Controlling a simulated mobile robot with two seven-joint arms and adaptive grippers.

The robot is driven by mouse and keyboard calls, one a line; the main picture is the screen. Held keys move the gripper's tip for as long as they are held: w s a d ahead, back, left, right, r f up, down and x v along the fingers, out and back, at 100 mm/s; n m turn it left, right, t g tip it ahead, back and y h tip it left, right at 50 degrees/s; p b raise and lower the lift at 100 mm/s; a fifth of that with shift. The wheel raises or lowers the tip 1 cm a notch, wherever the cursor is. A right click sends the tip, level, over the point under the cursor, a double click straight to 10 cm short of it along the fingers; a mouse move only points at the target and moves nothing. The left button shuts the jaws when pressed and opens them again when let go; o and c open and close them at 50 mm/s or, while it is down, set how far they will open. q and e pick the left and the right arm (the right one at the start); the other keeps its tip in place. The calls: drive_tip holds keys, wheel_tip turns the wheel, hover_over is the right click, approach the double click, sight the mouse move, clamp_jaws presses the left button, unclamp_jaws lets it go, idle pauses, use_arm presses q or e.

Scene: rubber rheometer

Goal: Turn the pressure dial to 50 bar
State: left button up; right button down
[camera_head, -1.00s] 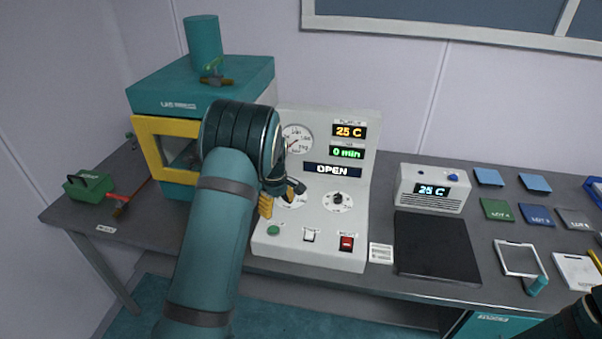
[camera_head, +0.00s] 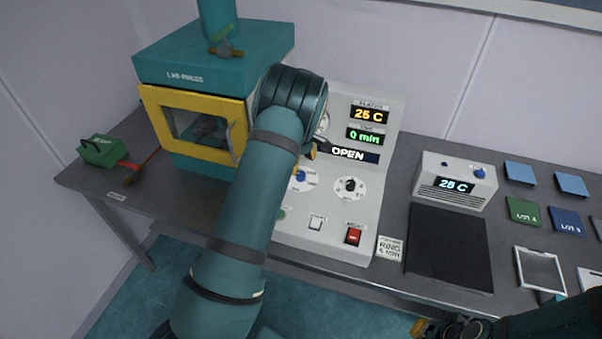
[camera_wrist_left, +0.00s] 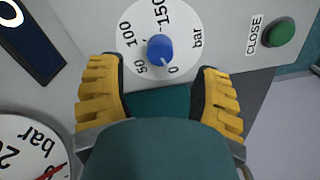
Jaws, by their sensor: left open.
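The pressure dial is a blue knob (camera_wrist_left: 160,48) on a white round scale marked 0, 50, 100, 150 and bar. Its white mark points near 0. In the head view the blue knob (camera_head: 300,176) shows beside my left arm on the grey control panel (camera_head: 325,225). My left gripper (camera_wrist_left: 157,76) is open, its yellow fingers on either side of and short of the knob, apparently not touching it. In the head view my wrist hides most of the left gripper (camera_head: 305,160). My right gripper (camera_head: 440,328) shows partly at the bottom edge; its jaws are unclear.
A second dial with a black knob (camera_head: 349,186) sits right of the pressure dial. A gauge (camera_wrist_left: 30,150), a green CLOSE button (camera_wrist_left: 279,33) and a red switch (camera_head: 353,236) are nearby. The press (camera_head: 205,60) with a yellow-framed door stands left. A black mat (camera_head: 447,248) lies right.

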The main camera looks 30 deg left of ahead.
use_arm(q)
wheel_tip(320, 180, down, 5)
idle(0.3)
clamp_jaws()
